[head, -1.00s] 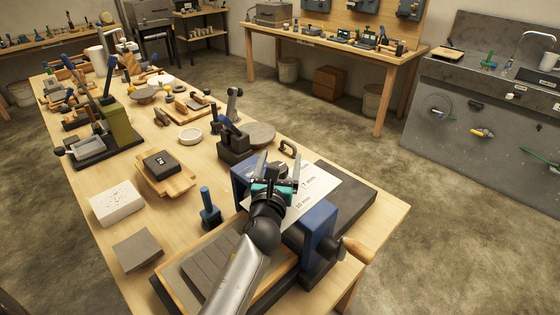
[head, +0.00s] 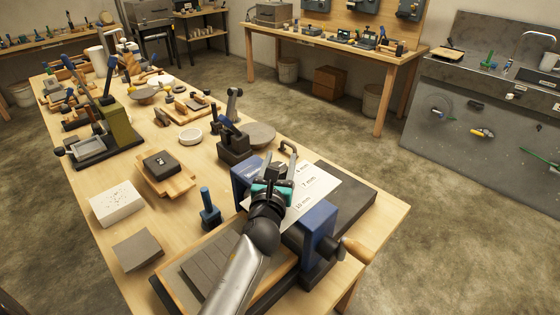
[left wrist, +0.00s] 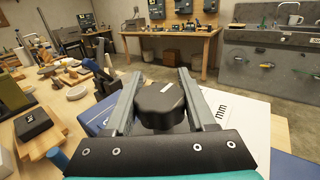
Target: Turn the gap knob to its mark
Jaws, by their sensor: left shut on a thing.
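The gap knob (left wrist: 160,108) is a dark, many-sided knob with a small white line on its top, seen in the left wrist view. My left gripper (left wrist: 158,92) has one finger on each side of the knob and is shut on it. In the head view my left gripper (head: 279,166) is over the blue-framed roller machine (head: 318,228), and its fingers mostly hide the knob. A white card (head: 318,190) beside the knob reads 4 mm, 7 mm and 10 mm. Which mark the knob's line points to cannot be told. My right gripper is not in view.
A wooden crank handle (head: 357,250) sticks out at the machine's right side. A blue-handled tool (head: 209,208), a white block (head: 117,203) and a grey slab (head: 138,250) stand left of it. Several tools crowd the bench behind.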

